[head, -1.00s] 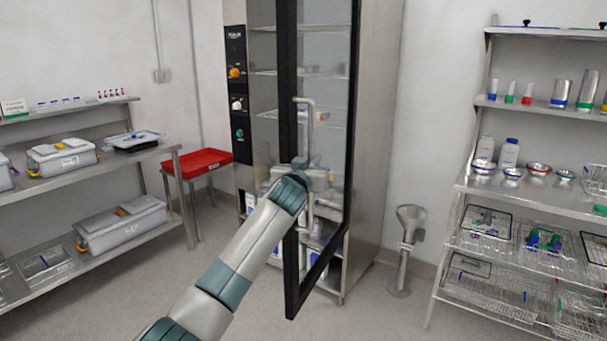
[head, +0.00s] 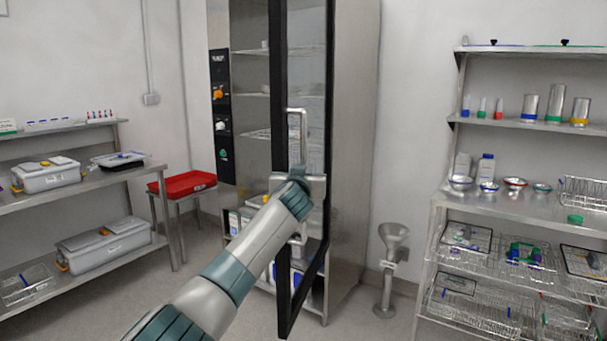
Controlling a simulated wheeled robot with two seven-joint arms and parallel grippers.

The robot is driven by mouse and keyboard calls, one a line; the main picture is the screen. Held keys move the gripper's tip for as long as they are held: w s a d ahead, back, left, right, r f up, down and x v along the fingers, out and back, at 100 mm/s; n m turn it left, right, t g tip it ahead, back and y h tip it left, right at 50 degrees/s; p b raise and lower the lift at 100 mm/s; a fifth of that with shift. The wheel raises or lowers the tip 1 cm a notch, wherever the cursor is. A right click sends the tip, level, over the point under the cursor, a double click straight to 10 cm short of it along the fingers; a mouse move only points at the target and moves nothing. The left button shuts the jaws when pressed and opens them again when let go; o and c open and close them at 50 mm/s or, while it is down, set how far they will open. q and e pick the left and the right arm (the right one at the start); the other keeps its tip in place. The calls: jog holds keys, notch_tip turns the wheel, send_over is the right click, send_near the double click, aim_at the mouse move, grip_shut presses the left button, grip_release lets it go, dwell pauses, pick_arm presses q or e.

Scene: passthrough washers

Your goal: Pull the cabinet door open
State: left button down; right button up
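The tall steel cabinet (head: 352,120) stands in the middle of the head view. Its glass door with a black frame (head: 277,90) stands ajar, its near edge swung out toward me. A vertical metal bar handle (head: 303,130) is on the door. One arm of mine reaches up from the lower left, which fits my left arm. Its gripper (head: 303,182) is at the lower part of the handle, but the wrist hides the fingertips and how they meet the bar. My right gripper is not in view.
A red tray (head: 183,185) on a small stand is left of the cabinet. Steel shelves with boxes (head: 48,174) stand at the far left. A metal funnel-shaped stand (head: 392,240) and a rack with wire baskets (head: 470,240) are at the right. Some floor between is clear.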

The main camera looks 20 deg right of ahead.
pick_arm(q)
jog(key=shift+r, duration=0.25)
jog(key=c, duration=1.7)
grip_release()
jog(key=shift+d, duration=0.1)
jog(key=shift+c, duration=0.2)
jog(key=shift+f, duration=0.15)
jog(key=shift+s+f, duration=0.1)
jog(key=shift+s, duration=0.05)
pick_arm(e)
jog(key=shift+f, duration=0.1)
